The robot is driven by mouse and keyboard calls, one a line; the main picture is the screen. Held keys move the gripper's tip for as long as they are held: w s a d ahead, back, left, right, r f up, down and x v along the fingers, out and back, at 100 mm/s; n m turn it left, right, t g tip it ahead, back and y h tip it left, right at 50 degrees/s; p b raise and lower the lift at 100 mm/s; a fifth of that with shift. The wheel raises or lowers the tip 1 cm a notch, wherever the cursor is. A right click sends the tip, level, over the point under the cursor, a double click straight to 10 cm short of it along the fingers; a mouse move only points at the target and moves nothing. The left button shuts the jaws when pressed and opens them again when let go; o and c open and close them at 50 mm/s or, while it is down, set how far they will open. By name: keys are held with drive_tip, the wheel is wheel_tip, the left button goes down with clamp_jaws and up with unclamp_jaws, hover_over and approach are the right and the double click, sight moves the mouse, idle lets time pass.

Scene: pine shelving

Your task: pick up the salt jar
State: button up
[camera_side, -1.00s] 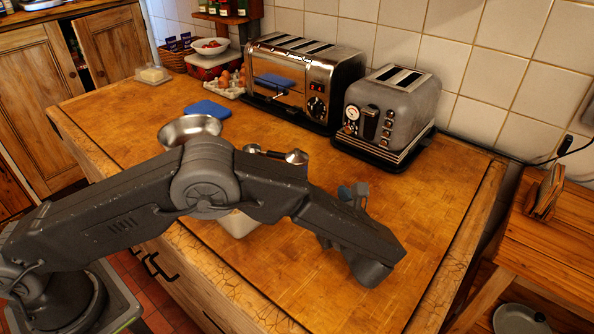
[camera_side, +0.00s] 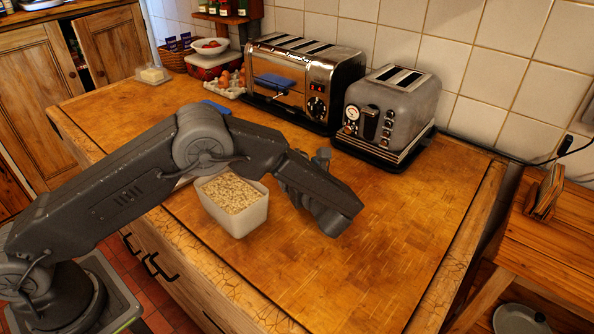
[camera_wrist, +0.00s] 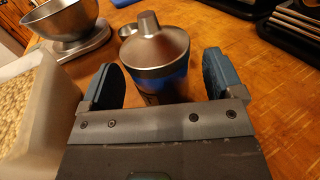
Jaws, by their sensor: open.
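A jar with a cone-shaped metal lid (camera_wrist: 155,50) and a blue body shows in the wrist view; it looks like the salt jar, but its label is not readable. My gripper (camera_wrist: 160,76) is open, with one blue-grey finger on each side of the jar in this view. The left finger looks closer to it than the right one, where a gap shows. The jar's lower part is hidden by my gripper, and I cannot tell its depth between the fingers. In the side view my gripper (camera_side: 318,168) is over the worktop, and my arm hides the jar.
A white tub of oats (camera_side: 232,205) stands left of my gripper, close to it; a metal bowl (camera_wrist: 68,18) stands behind. A long chrome toaster (camera_side: 305,75) and a grey toaster (camera_side: 395,105) line the wall. The wooden worktop (camera_side: 400,210) is clear to the right.

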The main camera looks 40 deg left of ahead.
drive_tip(key=shift+w+a, duration=0.3)
drive_tip(key=shift+a, duration=0.3)
drive_tip(key=shift+c, duration=0.2)
drive_tip(key=shift+r, duration=0.1)
drive_tip(key=c, duration=1.2)
drive_tip(key=shift+o, duration=0.2)
